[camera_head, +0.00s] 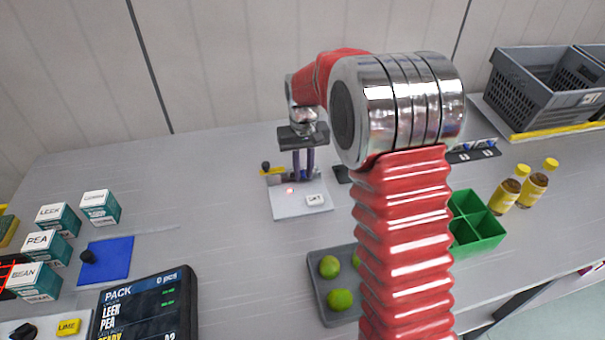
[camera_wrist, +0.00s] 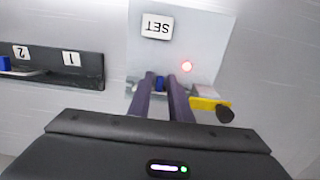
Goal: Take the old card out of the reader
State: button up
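The reader (camera_head: 301,199) is a pale plate on the table with a metal slot block at its back, a lit red light and a SET label. The wrist view shows the plate (camera_wrist: 190,30) from above. A yellow lever (camera_wrist: 209,104) with a black knob is beside the slot. My gripper (camera_head: 303,176) points down at the slot block. Its two purple fingers (camera_wrist: 160,77) are close together. A small blue piece, seemingly the old card (camera_wrist: 159,83), shows between the fingertips at the slot. Whether the fingers press on it cannot be told; its lower part is hidden.
A dark rack (camera_wrist: 50,68) with slots labelled 1 and 2 is beside the reader; a blue piece (camera_wrist: 5,64) is in it. A grey tray (camera_head: 323,291) with green fruit and a green divided box (camera_head: 478,237) are nearer. Small boxes (camera_head: 57,217) and a screen (camera_head: 146,310) are left.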

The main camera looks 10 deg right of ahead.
aim_at(303, 174)
grip_shut()
notch_tip(303, 174, up, 10)
dwell(0.8)
dwell(0.4)
